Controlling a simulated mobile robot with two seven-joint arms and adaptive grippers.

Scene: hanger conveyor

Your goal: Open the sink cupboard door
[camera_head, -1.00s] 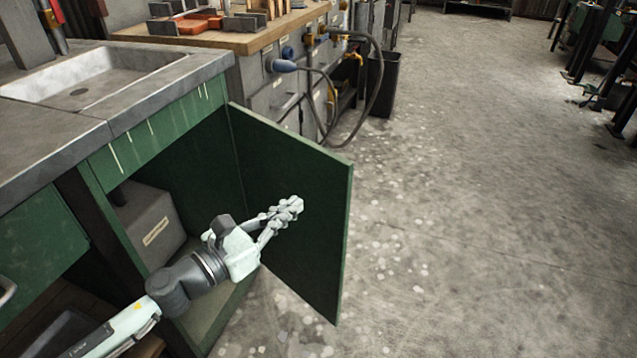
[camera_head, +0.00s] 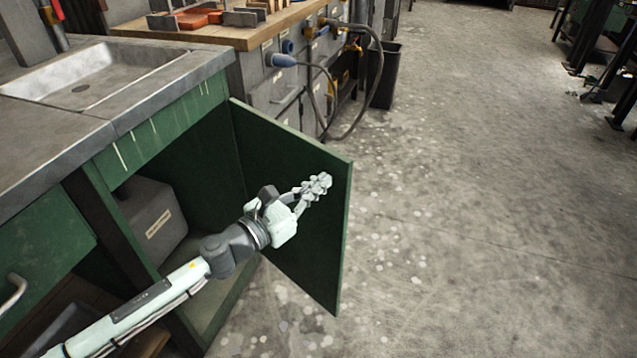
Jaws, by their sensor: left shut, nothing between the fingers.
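The green sink cupboard door (camera_head: 290,160) stands wide open, hinged at its left edge and swung out over the floor. Its inner face is toward me. My left gripper (camera_head: 321,184) is shut and empty, in front of the inner face near the door's free edge. I cannot tell whether its fingertips touch the panel. The sink (camera_head: 95,72) is set in the grey counter above the cupboard. Inside the open cupboard is a grey labelled box (camera_head: 152,215). My right gripper is not in view.
A wooden-topped workbench (camera_head: 240,37) with hoses and a blue connector stands behind the door. A dark bin (camera_head: 384,78) stands beyond it. A green drawer front with a handle (camera_head: 12,292) is at lower left. The concrete floor (camera_head: 480,200) to the right is clear.

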